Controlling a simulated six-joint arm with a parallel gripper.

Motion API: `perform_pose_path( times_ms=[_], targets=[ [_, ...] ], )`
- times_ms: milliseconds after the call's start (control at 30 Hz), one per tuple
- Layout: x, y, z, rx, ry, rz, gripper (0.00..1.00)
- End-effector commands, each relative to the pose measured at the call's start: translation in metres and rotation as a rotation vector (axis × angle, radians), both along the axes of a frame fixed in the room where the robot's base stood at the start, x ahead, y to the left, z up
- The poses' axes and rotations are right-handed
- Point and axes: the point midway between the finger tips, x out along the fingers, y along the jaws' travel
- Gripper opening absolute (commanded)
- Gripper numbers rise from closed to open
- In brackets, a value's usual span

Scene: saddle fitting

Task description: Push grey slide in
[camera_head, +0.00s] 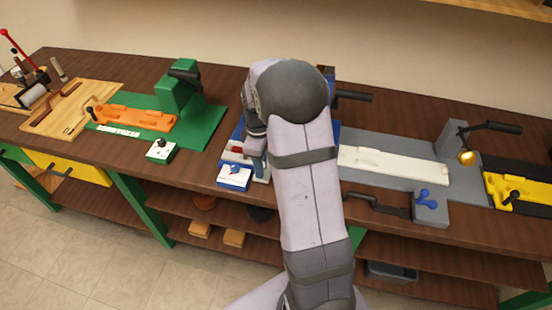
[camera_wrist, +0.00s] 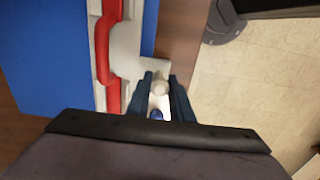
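In the wrist view a light grey slide (camera_wrist: 126,60) carries a red part (camera_wrist: 102,45) and lies along a blue base (camera_wrist: 45,60).
A green station with an orange part (camera_head: 135,118) is left. A grey station (camera_head: 375,146) with a long white part (camera_head: 393,165) and a black front handle (camera_head: 376,205) is right. A yellow part (camera_head: 520,188) is far right. The bench edge and floor (camera_wrist: 260,85) lie close beside my gripper.

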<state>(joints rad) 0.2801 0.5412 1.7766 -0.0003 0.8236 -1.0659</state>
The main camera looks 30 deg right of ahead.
Motion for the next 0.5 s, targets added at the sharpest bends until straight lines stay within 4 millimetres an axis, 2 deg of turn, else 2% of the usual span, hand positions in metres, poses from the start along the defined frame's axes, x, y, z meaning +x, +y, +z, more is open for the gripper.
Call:
perform_pose_path(
  times_ms=[500],
  targets=[
    [0.0098,-0.0095,0.0015,-0.001,-0.003,0.000,0.08]
  ],
)
